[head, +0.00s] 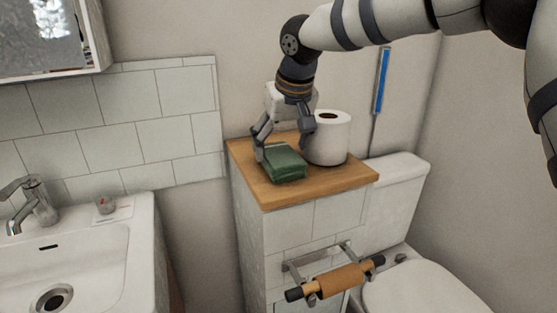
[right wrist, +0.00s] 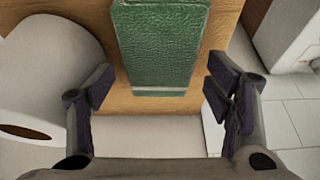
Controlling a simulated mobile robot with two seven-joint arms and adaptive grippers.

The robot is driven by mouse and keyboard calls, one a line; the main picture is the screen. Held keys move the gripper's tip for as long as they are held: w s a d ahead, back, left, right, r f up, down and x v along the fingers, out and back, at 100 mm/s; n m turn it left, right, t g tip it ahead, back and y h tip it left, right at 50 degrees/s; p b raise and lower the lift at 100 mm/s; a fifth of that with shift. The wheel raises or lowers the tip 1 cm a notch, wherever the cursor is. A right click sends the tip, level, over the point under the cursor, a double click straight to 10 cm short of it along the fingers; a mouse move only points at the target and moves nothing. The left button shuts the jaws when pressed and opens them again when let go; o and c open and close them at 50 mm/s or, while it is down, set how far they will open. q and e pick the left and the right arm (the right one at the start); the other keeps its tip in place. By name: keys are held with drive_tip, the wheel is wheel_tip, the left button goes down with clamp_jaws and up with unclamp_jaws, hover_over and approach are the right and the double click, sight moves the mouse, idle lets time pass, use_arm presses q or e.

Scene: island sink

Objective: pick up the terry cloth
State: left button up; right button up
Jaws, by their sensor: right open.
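The terry cloth (head: 283,162) is a folded green block lying on the wooden top of a tiled ledge. In the right wrist view the cloth (right wrist: 161,45) shows at the top middle, ahead of the fingertips. My right gripper (head: 284,140) is above the ledge, with one finger on each side of the cloth in the head view. The right gripper also shows in the right wrist view (right wrist: 160,90), its fingers wide apart with nothing held between them. Whether a finger touches the cloth cannot be told. My left gripper is not in view.
A white paper roll (head: 329,140) stands upright on the wooden top (head: 330,182), close beside the right gripper. A toilet (head: 420,290) is to the right and a sink (head: 90,255) to the left.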

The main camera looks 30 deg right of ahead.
sight(280, 153)
drive_tip(key=x, duration=0.3)
drive_tip(key=shift+f, duration=0.15)
drive_tip(key=shift+c, duration=0.2)
drive_tip(key=c, duration=0.8)
drive_tip(key=shift+c, duration=0.2)
wheel_tip(280, 153, up, 3)
drive_tip(key=shift+r, duration=0.15)
drive_tip(key=s+r, duration=0.1)
drive_tip(key=s+a+r, duration=0.1)
drive_tip(key=r, duration=0.1)
drive_tip(key=s+a+r, duration=0.1)
drive_tip(key=r, duration=0.1)
drive_tip(key=shift+a, duration=0.25)
drive_tip(key=s+a+r, duration=0.5)
drive_tip(key=s+a, duration=0.1)
drive_tip(key=s, duration=0.2)
drive_tip(key=shift+a, duration=0.15)
